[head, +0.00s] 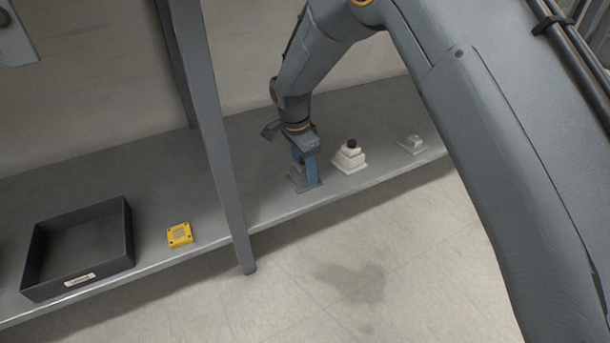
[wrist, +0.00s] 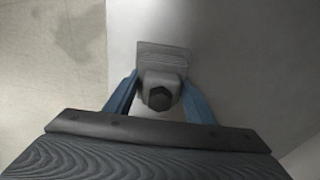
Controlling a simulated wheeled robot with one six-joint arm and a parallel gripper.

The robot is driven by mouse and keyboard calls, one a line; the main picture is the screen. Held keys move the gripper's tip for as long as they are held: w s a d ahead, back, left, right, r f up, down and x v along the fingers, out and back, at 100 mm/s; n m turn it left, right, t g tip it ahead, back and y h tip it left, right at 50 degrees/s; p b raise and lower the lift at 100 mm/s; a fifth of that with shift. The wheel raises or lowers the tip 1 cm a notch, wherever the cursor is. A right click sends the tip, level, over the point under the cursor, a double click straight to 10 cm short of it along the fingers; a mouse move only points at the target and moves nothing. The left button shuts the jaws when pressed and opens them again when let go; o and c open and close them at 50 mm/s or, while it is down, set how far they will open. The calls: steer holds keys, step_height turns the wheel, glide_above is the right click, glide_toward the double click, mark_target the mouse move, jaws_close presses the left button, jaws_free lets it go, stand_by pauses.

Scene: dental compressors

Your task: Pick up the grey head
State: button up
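The grey head (wrist: 162,58) shows in the wrist view as a stepped grey block with a dark hexagonal top (wrist: 158,98). In the head view the grey head (head: 297,183) stands on the shelf, largely covered by my gripper. My gripper (head: 308,168) points down over it. Its two blue fingers stand on either side of the upper block in the wrist view (wrist: 160,90). Their tips reach down beside the block. I cannot tell whether the fingers touch it.
The grey shelf (head: 215,215) also carries a white head (head: 348,158) just right of my gripper and a smaller pale one (head: 412,144) beyond. A yellow block (head: 180,235) and a black tray (head: 75,245) stand at left. A grey post (head: 212,130) rises at the shelf's front edge.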

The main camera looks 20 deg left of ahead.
steer(key=c, duration=0.6)
steer(key=shift+r, duration=0.15)
